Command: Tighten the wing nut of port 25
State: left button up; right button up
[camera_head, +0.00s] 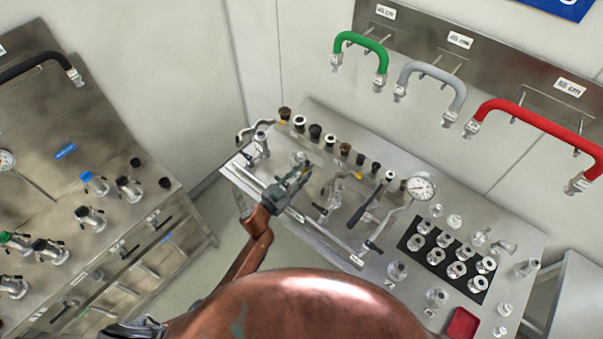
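My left gripper (302,176) reaches over the left part of the steel workbench (335,235). Its fingertips are close to a small metal fitting (298,159) near the bench's back row. Whether they touch it, and whether the fingers are open or shut, I cannot tell. Several metal port fittings stand on the bench, including one with a curved pipe (260,143) at the left end. No port number is readable, so I cannot tell which one is port 25, and its wing nut is too small to make out. My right gripper is not in view.
A pressure gauge (421,187) stands on piping at mid-bench. A black mat (407,241) holds several metal fittings, with a red tray (463,324) nearby. Green (362,40), grey (432,71) and red (535,119) hoses hang on the wall. Another steel panel (95,140) stands left.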

pick_arm(q)
jog(key=shift+c, duration=0.7)
grip_shut()
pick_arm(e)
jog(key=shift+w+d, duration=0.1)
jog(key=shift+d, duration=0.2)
pick_arm(q)
jog(key=shift+f+m, duration=0.1)
jog(key=shift+m, duration=0.3)
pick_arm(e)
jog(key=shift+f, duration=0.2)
